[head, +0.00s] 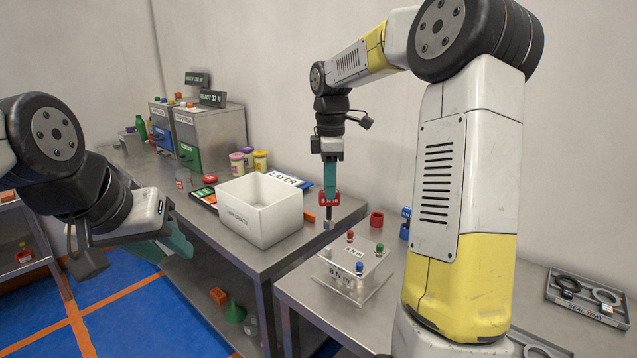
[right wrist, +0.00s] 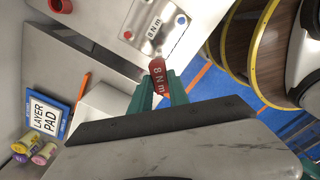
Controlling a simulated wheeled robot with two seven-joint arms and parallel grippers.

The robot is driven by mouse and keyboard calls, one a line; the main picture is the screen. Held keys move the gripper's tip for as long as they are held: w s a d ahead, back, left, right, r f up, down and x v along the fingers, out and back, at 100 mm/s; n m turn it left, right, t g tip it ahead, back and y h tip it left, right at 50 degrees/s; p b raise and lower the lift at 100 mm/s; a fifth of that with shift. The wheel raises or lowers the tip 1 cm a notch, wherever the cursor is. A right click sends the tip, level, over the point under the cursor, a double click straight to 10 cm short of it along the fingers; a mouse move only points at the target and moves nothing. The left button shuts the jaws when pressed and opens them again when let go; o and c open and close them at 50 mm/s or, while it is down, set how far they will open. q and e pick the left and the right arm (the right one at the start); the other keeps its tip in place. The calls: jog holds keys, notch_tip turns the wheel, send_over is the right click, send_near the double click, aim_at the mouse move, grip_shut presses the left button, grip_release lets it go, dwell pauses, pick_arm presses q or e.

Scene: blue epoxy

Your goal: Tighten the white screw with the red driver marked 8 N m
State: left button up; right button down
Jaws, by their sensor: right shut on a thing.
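My right gripper (head: 330,190) is shut on the red driver (head: 329,199), marked 8 N m, and holds it upright with its bit down above the left part of the metal screw block (head: 375,287). The driver also shows between the green fingers in the right wrist view (right wrist: 158,78), with the block (right wrist: 152,28) beyond it. The white screw (head: 328,252) seems to be at the block's left corner below the bit; it is small, and I cannot tell whether they touch. My left gripper (head: 175,245) hangs at the left, away from the block; its jaw gap is not clear.
Red (head: 350,236), green (head: 380,248) and blue (head: 359,267) screws stand on the block. A red ring-like part (head: 376,219) and a blue tool (head: 405,223) are behind it. A white bin (head: 260,210) stands on the left table. A tray (head: 588,298) lies far right.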

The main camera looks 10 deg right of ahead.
aim_at(329, 205)
jog(key=shift+f, duration=4)
jog(key=c, duration=1.2)
grip_release()
jog(key=shift+o, duration=0.2)
